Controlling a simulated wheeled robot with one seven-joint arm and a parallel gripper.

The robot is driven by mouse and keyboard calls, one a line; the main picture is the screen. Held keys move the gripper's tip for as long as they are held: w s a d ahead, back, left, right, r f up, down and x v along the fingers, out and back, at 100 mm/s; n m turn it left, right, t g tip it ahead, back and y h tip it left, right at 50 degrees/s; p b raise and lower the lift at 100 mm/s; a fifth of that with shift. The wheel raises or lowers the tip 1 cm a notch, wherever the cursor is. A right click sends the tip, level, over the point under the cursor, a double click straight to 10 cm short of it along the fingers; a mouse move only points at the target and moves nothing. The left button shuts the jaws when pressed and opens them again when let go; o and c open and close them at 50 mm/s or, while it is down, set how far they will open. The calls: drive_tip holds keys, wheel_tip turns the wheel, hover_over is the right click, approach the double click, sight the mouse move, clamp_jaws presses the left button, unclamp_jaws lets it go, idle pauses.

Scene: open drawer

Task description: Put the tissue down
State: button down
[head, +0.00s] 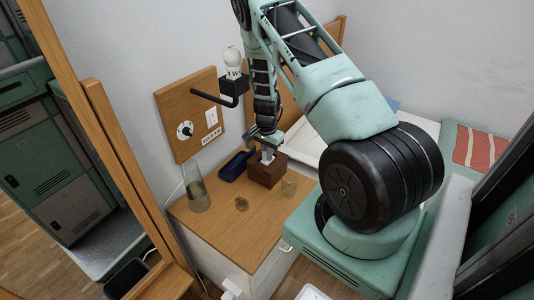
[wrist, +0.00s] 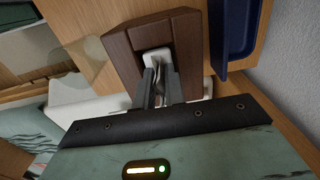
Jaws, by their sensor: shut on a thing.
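A white tissue (head: 267,157) is at the top of a brown box (head: 266,173) on the wooden cabinet top (head: 222,228). My gripper (head: 266,149) is just above the box, pointing down. In the wrist view my gripper (wrist: 160,75) has its two grey fingers close together on the white tissue (wrist: 157,57). The tissue lies against the dark opening of the brown box (wrist: 122,45). I cannot tell whether part of the tissue is still inside the box.
A dark blue tray (head: 234,166) lies left of the box and shows close by in the wrist view (wrist: 229,45). The front of the top is mostly clear.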

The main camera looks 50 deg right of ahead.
drive_tip(key=shift+f, duration=0.2)
drive_tip(key=c, duration=1.7)
unclamp_jaws()
drive_tip(key=shift+c, duration=0.2)
drive_tip(key=shift+r, duration=0.1)
wheel_tip(320, 180, up, 12)
drive_tip(key=shift+r, duration=0.15)
